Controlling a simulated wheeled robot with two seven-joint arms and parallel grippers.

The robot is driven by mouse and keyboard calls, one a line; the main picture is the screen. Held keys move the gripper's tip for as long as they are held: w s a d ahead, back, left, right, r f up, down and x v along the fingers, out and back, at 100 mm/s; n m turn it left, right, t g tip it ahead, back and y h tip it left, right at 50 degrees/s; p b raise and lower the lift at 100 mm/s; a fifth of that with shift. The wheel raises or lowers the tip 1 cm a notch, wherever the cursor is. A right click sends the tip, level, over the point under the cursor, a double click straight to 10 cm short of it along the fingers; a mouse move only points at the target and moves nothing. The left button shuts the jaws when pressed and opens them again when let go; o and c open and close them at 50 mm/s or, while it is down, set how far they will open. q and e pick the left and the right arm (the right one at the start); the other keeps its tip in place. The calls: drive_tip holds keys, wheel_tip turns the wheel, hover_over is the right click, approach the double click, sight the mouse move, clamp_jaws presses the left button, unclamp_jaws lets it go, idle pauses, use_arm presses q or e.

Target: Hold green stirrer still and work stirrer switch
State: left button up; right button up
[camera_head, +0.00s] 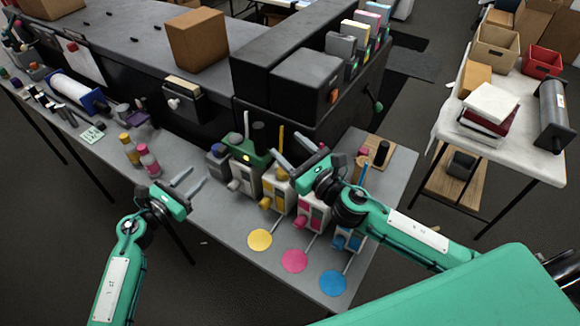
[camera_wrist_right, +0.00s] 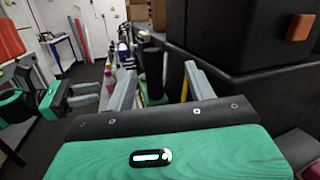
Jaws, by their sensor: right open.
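The green stirrer (camera_head: 250,153) stands on the grey bench, with a dark cylinder on top and a small pale mark on its front; I cannot tell the switch's position. My right gripper (camera_head: 293,157) is open and empty, above and to the right of the stirrer. In the right wrist view, part of the green stirrer (camera_wrist_right: 152,99) shows between the open fingers (camera_wrist_right: 162,92). My left gripper (camera_head: 189,182) is open and empty, left of the stirrer and apart from it. It also shows in the right wrist view (camera_wrist_right: 92,93).
Dispensers with yellow, pink and blue parts stand right of the stirrer, near yellow (camera_head: 260,240), pink (camera_head: 294,261) and blue (camera_head: 333,283) discs. A black machine (camera_head: 300,85) rises behind. The bench's front left is clear.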

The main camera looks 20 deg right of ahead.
drive_tip(key=m+g, duration=0.1)
approach(255, 139)
drive_tip(key=d+f, duration=0.2)
drive_tip(key=x, duration=1.3)
drive_tip(key=shift+w+a+f, duration=0.15)
drive_tip(key=shift+f, duration=0.25)
drive_tip(key=shift+c, duration=0.4)
